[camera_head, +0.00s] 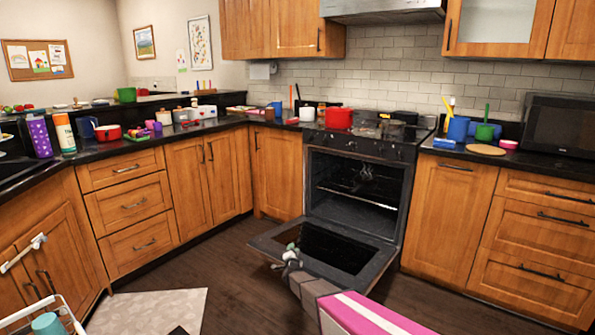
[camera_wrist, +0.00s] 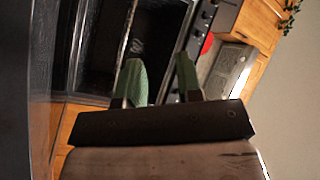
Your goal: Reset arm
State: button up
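My gripper (camera_head: 291,251) is in front of the oven, over the near left edge of its lowered door (camera_head: 335,250). In the wrist view my gripper (camera_wrist: 160,78) shows two green fingertips held apart, with nothing visible between them. The oven (camera_head: 360,185) stands open, and its racks show inside. The oven's dark opening also shows in the wrist view (camera_wrist: 150,35), turned sideways. I cannot tell whether the fingers touch the door. My pink and white arm reaches in from the bottom of the head view.
A red pot (camera_head: 339,118) stands on the stove top. Wooden cabinets (camera_head: 452,220) flank the oven. A microwave (camera_head: 560,125) is on the right counter. A basket with a teal cup (camera_head: 47,324) is at bottom left. Dark floor (camera_head: 235,260) is clear left of the door.

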jog(key=s+d+r+n+g, duration=0.3)
jog(key=s+d+g, duration=0.3)
jog(key=s, duration=0.7)
jog(key=s+d+r+n+g, duration=0.4)
jog(key=s+d, duration=0.4)
jog(key=s, duration=0.6)
jog(key=s+d+r+n+g, duration=0.3)
jog(key=s+d+r+g, duration=0.3)
jog(key=s, duration=0.8)
jog(key=d+g, duration=0.1)
jog(key=g, duration=0.2)
jog(key=shift+s+n, duration=0.25)
jog(key=shift+n, duration=0.15)
